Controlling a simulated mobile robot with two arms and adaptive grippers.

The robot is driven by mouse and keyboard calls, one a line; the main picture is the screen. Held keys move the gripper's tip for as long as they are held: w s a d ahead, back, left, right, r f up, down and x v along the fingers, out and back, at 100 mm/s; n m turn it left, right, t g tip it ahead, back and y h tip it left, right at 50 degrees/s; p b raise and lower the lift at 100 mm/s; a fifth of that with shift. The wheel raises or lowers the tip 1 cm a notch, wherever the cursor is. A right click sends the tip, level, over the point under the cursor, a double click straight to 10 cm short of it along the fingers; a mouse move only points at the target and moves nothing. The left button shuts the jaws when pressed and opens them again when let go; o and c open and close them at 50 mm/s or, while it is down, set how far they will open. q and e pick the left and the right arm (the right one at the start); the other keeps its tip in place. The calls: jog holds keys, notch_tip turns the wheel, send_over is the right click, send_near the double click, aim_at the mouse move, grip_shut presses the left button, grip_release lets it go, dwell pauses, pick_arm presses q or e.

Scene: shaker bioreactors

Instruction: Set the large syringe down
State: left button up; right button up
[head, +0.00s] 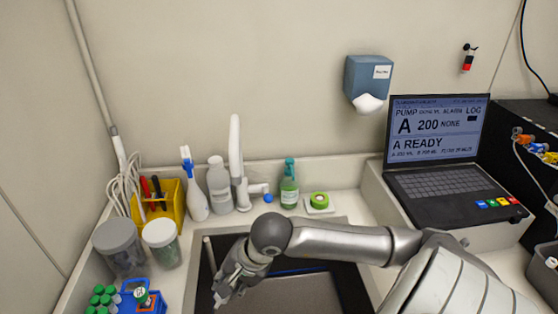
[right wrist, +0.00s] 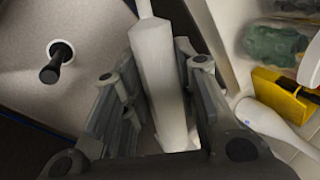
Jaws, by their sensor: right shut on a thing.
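The large syringe (right wrist: 160,85) shows in the right wrist view as a long, pale, translucent body lying between the two fingers. Its narrower end points to the top of that view. My right gripper (right wrist: 158,58) is shut on it. In the head view the right gripper (head: 230,288) is over the left part of the dark-rimmed sink (head: 300,295), and a slim pale rod (head: 208,254) stands out just left of it. I cannot tell whether that rod is part of the syringe. My left gripper is not in view.
Behind the sink are a spray bottle (head: 194,190), a white tap (head: 236,160), a green bottle (head: 289,188) and green tape (head: 319,199). A yellow tool holder (head: 160,198), lidded jars (head: 163,245) and a blue rack (head: 142,298) stand left. A laptop (head: 435,130) is right.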

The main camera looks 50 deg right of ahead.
jog(key=w+d+f+m+h+p, duration=0.15)
jog(key=d+f+m+h, duration=0.4)
jog(key=m, duration=0.65)
jog(key=m+g+h+p, duration=0.1)
jog(key=m+g+h, duration=0.35)
jog(key=m, duration=1.05)
send_over(274, 297)
jog(key=s+a, duration=0.3)
notch_tip(274, 297, down, 7)
jog(key=g+y, duration=0.1)
jog(key=y, duration=0.1)
notch_tip(274, 297, down, 13)
jog(key=b, duration=1)
jog(key=shift+d+f, duration=0.1)
jog(key=shift+d, duration=0.05)
jog(key=w+d+b, duration=0.1)
jog(key=w+d+f+b, duration=0.1)
jog(key=w+b, duration=0.1)
jog(key=shift+d+f, duration=0.2)
jog(key=shift+d, duration=0.15)
jog(key=shift+r, duration=0.1)
jog(key=shift+f+b, duration=0.65)
jog(key=shift+b, duration=0.1)
jog(key=shift+r, duration=0.1)
